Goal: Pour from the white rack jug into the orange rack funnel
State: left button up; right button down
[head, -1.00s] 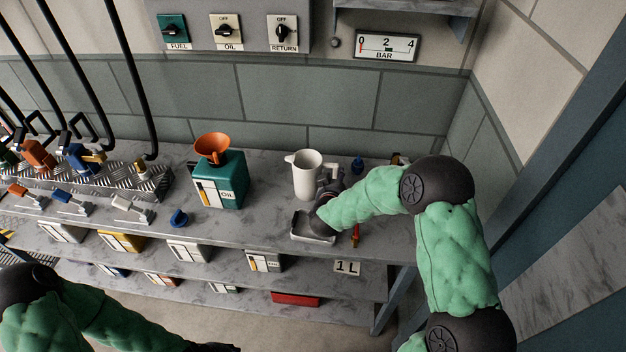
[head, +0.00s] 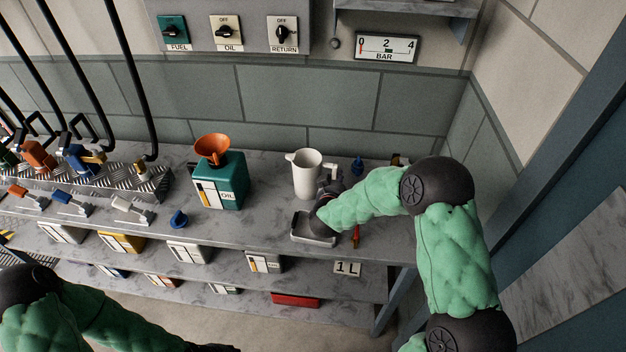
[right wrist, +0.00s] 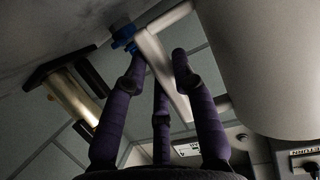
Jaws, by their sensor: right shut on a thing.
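The white jug (head: 306,178) stands upright on the grey marble bench, its spout to the left and its handle to the right. The orange funnel (head: 212,149) sits on top of the teal oil tank (head: 221,182), left of the jug. My right gripper (head: 329,190) is at the jug's handle side and is shut on the handle. In the right wrist view the purple fingers (right wrist: 163,88) are around the white handle, with the jug's body (right wrist: 250,60) at the right. My left arm is at the lower left; its gripper is mostly cut off at the bottom edge.
A shallow grey tray (head: 312,238) lies in front of the jug, under my right wrist. Small blue items lie on the bench (head: 179,218) and behind the handle (head: 357,165). Levers and a tread-plate rack (head: 118,186) fill the left. Bench between tank and jug is clear.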

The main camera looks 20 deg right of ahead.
aim_at(337, 171)
pick_arm(q)
jog(key=shift+r, duration=0.2)
pick_arm(e)
jog(key=shift+r, duration=0.3)
pick_arm(q)
jog(key=shift+r+p, duration=1.65)
jog(key=shift+p, duration=0.15)
pick_arm(e)
jog(key=shift+r, duration=1.8)
